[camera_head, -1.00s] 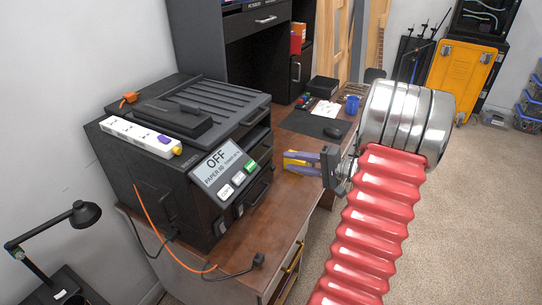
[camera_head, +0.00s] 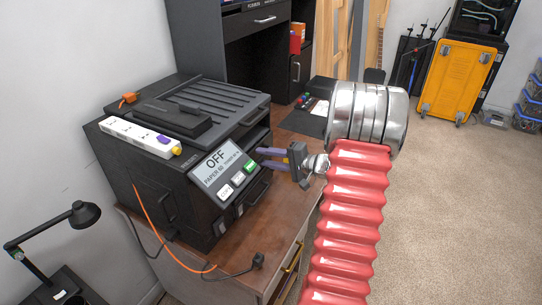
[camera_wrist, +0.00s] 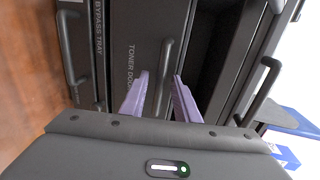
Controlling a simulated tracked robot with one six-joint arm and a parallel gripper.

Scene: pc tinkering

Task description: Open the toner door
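The black printer (camera_head: 165,185) stands on the brown desk, its tilted screen reading OFF. In the wrist view the dark toner door (camera_wrist: 135,65) is labelled and looks shut, with a vertical bar handle (camera_wrist: 168,60). My gripper (camera_head: 260,157) is at the printer's front, just right of the screen. In the wrist view my gripper (camera_wrist: 161,76) is open, its two purple fingers apart on either side of the handle's lower part in the picture. I cannot tell whether they reach around it or touch it. In the head view the toner door is not clearly visible.
The bypass tray handle (camera_wrist: 70,60) is left of the toner door in the wrist view, and another handle (camera_wrist: 262,90) is at right. A white power strip (camera_head: 140,136) lies on the printer. An orange cable (camera_head: 158,225) hangs by its side.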

